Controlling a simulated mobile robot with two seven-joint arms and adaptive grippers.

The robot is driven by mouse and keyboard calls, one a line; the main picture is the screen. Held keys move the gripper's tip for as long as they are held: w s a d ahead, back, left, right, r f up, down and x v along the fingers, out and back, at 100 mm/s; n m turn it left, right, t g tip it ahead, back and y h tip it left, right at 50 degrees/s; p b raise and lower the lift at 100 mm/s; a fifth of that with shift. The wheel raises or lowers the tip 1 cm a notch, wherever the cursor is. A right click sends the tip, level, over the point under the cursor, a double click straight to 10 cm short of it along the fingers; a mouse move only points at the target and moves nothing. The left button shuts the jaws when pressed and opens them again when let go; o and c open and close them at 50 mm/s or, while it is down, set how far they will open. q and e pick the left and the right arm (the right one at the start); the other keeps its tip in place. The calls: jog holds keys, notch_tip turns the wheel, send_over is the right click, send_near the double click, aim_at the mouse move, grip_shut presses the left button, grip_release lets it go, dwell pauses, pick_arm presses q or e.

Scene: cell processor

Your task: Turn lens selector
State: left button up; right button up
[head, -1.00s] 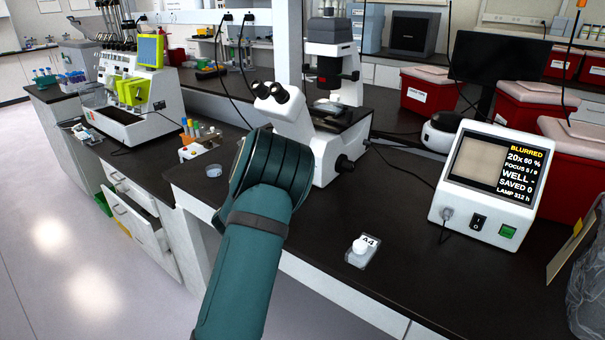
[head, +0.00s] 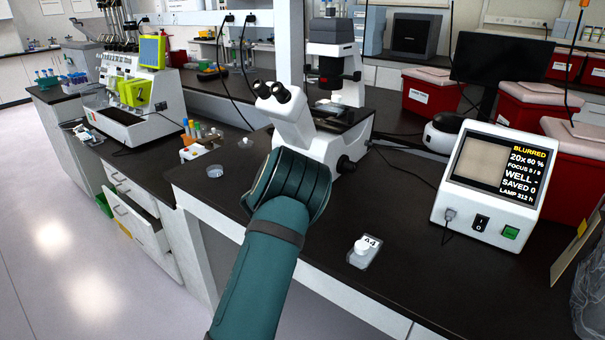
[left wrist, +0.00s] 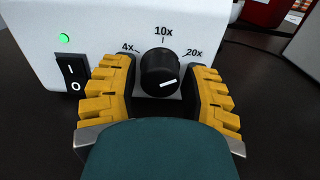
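The lens selector is a black round knob (left wrist: 160,72) on a white panel, in the left wrist view, with marks 4x, 10x and 20x around it. Its white pointer line points right and slightly up, toward the 20x side. My left gripper (left wrist: 160,98) has yellow, dark-padded fingers on either side of the knob, open, with narrow gaps beside it. In the head view my left arm reaches the white microscope (head: 325,120); its fingertips and the knob are hidden there. My right gripper is not in view. The monitor (head: 492,185) reads BLURRED, 20x, 60 %, FOCUS 5 / 9.
A black power switch (left wrist: 72,78) with a lit green light (left wrist: 64,39) sits left of the knob. A slide marked A4 (head: 366,252) lies on the dark bench (head: 415,285). Red bins (head: 430,92) stand at the back right. The bench front is mostly clear.

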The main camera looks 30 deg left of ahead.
pick_arm(q)
grip_shut()
jog(key=shift+n, duration=0.3)
jog(key=n, duration=1.5)
jog(key=shift+d, duration=0.1)
jog(key=n, duration=0.6)
jog(key=shift+n, duration=0.3)
jog(key=shift+d, duration=0.1)
